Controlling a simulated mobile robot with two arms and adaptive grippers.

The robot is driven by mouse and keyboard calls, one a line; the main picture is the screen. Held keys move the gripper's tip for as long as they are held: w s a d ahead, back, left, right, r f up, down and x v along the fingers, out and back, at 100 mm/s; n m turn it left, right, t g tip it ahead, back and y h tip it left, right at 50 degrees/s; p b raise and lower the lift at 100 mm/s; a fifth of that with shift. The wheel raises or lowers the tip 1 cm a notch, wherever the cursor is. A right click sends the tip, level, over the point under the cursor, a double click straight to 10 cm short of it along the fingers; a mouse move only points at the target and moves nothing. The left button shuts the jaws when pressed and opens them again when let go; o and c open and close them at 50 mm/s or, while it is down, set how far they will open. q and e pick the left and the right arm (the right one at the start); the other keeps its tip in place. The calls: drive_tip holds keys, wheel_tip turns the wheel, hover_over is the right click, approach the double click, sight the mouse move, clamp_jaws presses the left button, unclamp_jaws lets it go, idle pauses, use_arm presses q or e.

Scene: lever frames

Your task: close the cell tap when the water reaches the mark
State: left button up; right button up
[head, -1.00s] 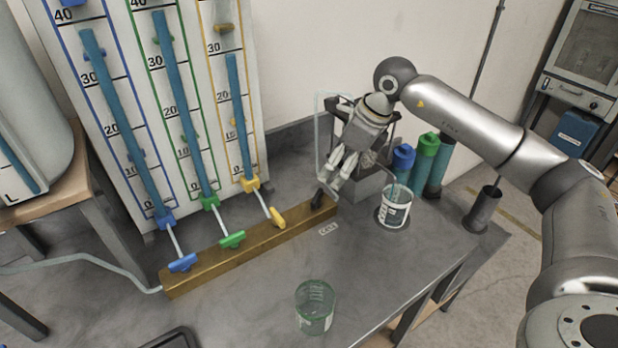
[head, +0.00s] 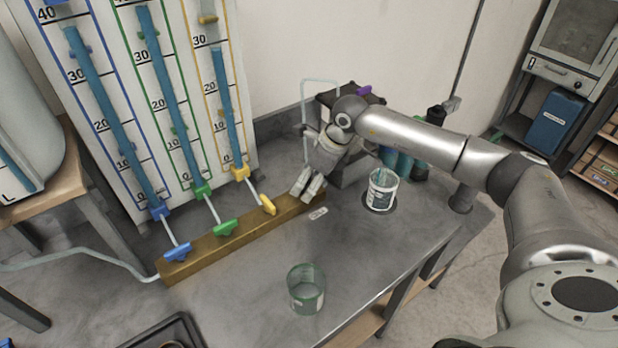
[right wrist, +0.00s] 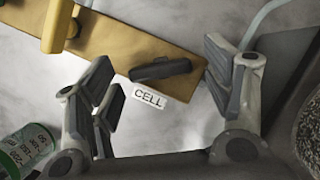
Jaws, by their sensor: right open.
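The black cell tap handle (right wrist: 160,69) lies roughly lengthwise on the brass bar (right wrist: 130,45), beside the CELL label (right wrist: 150,96). My right gripper (right wrist: 158,72) is open, with one finger on either side of the handle; I cannot tell whether it touches. In the head view my right gripper (head: 308,187) is over the bar's right end and hides the handle. A clear beaker with a white label (head: 382,190) stands on a dark round pad at the table's right. Bluish water shows inside it; its level against the mark is unclear. My left gripper is out of view.
Blue (head: 178,252), green (head: 225,228) and yellow (head: 268,205) taps sit along the bar, below a board of tall water tubes (head: 165,95). An empty-looking greenish beaker (head: 306,290) stands at the front. Dark equipment (head: 345,95) stands behind my gripper. The table's middle is clear.

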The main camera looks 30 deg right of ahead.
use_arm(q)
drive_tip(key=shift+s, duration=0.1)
use_arm(e)
drive_tip(key=shift+c, duration=0.2)
drive_tip(key=c, duration=1)
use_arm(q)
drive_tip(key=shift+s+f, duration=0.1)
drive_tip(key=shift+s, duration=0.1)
use_arm(e)
drive_tip(key=m+b, duration=0.1)
drive_tip(key=m, duration=0.1)
drive_tip(key=m+h+b, duration=0.1)
drive_tip(key=b, duration=0.1)
drive_tip(key=shift+s+a+f+m+t, duration=0.1)
drive_tip(key=shift+a+f+m+t, duration=0.05)
drive_tip(key=shift+m+t, duration=0.25)
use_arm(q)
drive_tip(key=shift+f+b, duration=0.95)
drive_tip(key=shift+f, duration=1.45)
use_arm(e)
drive_tip(key=shift+m+h, duration=0.7)
drive_tip(key=shift+m, duration=0.8)
drive_tip(key=shift+r, duration=0.2)
drive_tip(key=o, duration=1)
